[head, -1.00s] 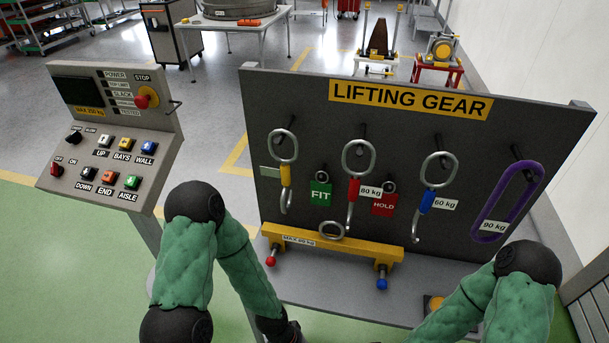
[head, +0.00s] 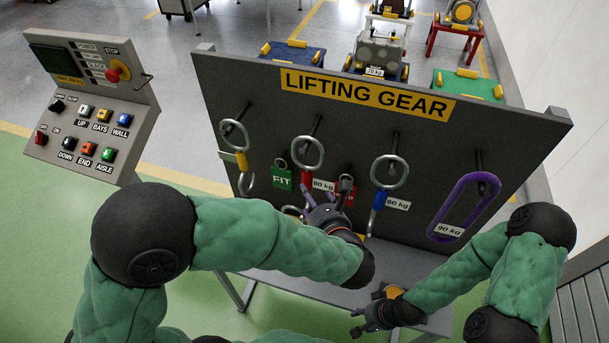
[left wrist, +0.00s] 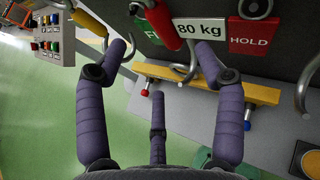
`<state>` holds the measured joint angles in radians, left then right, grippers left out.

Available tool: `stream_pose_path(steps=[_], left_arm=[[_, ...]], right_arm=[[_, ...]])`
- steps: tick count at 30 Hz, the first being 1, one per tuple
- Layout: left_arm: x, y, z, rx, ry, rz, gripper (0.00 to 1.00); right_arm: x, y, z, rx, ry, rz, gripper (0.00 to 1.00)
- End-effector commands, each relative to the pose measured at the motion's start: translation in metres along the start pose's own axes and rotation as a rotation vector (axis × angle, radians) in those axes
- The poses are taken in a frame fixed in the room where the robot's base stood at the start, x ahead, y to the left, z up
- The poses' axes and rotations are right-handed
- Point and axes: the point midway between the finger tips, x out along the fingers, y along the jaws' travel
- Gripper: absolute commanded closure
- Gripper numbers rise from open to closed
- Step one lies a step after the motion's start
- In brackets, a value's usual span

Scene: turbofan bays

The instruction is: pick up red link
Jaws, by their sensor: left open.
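The red link (head: 306,179) hangs from a peg on the dark lifting gear board, a steel ring above its red sleeve, beside an 80 kg tag. In the left wrist view its red sleeve (left wrist: 161,19) is at the top, between the fingertips' directions, with a steel hook curve partly behind the right finger. My left gripper (head: 322,203) is in front of the board, just below and right of the red sleeve. In its wrist view the left gripper (left wrist: 166,50) is open and empty. My right gripper (head: 356,322) is low near the board's base, fingers apart and empty.
A yellow-sleeved link (head: 241,160), a blue-sleeved link (head: 378,200) and a purple sling (head: 465,208) hang beside it. A green FIT tag (head: 282,179) and red HOLD tag (left wrist: 249,34) are close. A yellow beam (left wrist: 235,91) is below. A control panel (head: 92,100) stands left.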

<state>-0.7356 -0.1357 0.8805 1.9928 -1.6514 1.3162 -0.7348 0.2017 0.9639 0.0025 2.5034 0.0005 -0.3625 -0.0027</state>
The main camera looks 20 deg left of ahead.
Motion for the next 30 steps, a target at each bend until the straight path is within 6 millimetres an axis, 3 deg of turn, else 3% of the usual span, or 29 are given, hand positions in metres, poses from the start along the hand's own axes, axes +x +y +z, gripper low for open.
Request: stream_pose_path(steps=[10, 19, 30], left_arm=[[0.042, 0.0, 0.003, 0.002, -0.014, 0.0, 0.31], [0.062, -0.001, 0.002, 0.002, -0.013, -0.002, 0.31], [0.104, -0.001, 0.0, 0.002, -0.012, -0.002, 0.31]], right_arm=[[0.005, 0.002, 0.0, 0.001, 0.0, 0.0, 0.6], [0.007, 0.003, 0.0, 0.001, 0.0, 0.0, 0.6], [0.011, 0.004, -0.001, 0.001, 0.0, 0.0, 0.6]])
